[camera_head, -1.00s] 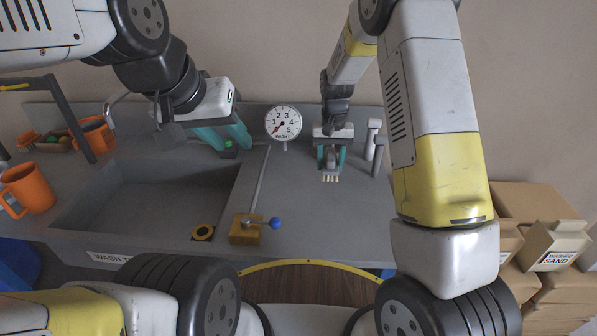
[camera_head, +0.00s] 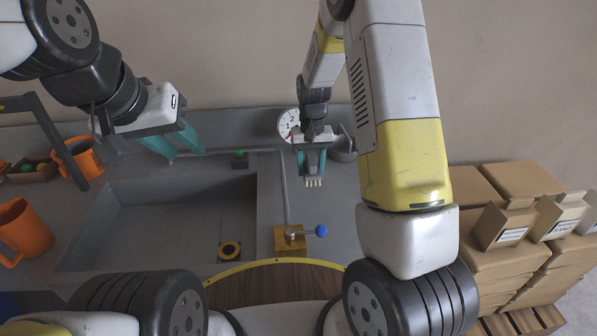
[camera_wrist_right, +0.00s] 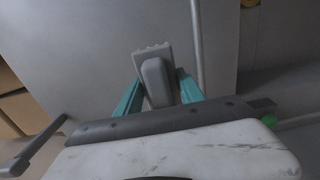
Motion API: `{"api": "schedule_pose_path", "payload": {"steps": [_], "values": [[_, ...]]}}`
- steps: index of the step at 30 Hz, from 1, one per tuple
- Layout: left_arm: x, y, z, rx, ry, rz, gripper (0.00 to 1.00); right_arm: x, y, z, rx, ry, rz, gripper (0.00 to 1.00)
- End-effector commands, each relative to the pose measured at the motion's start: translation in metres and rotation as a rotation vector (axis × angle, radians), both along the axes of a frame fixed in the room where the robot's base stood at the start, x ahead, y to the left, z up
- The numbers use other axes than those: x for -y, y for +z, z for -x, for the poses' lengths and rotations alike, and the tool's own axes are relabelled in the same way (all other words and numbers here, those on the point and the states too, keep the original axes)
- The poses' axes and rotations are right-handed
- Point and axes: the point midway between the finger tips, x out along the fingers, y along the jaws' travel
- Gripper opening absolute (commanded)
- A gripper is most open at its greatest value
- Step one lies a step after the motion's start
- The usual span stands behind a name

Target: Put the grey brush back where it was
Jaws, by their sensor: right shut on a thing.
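The grey brush (camera_head: 314,182) has a row of pale bristles at its lower end in the head view. My right gripper (camera_head: 312,162) is shut on it and holds it in front of the counter's back wall, to the right of the sink. In the right wrist view the grey brush (camera_wrist_right: 152,72) sits between the teal fingers of my right gripper (camera_wrist_right: 160,88). I cannot tell its height above the counter. My left gripper (camera_head: 178,143) is empty, with its teal fingers apart, above the back of the sink.
A sink (camera_head: 160,225) fills the counter's left part. A dial gauge (camera_head: 288,124) is partly behind my right gripper. A blue-knobbed lever (camera_head: 320,230) on a yellow block stands in front. A green-and-black item (camera_head: 240,157) sits behind the sink. Orange mugs (camera_head: 20,232) stand left, boxes (camera_head: 480,210) right.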

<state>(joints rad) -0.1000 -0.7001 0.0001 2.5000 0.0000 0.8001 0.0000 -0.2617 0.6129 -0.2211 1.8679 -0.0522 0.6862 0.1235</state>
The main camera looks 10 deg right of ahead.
Motion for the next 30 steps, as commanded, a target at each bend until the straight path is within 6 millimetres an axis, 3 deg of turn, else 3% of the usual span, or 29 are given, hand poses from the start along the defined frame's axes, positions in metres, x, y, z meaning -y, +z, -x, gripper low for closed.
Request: {"api": "schedule_pose_path", "payload": {"steps": [3,16,27,28,30], "values": [[0.000,0.000,0.000,0.000,0.000,0.000,0.36,0.000,-0.022,0.001,-0.003,0.000,0.000,0.01],[0.000,0.000,0.000,0.000,0.000,0.000,0.36,0.000,-0.068,0.000,-0.002,0.000,0.001,0.01],[0.000,0.000,0.000,0.000,0.000,0.000,0.36,0.000,-0.074,0.000,0.000,0.000,0.000,0.01],[0.000,0.000,0.000,0.000,0.000,0.000,0.36,0.000,-0.074,0.000,0.001,0.000,0.000,0.47],[0.000,0.000,0.000,0.000,0.000,0.000,0.36,0.000,-0.074,0.000,0.001,0.000,0.000,0.61]]}}
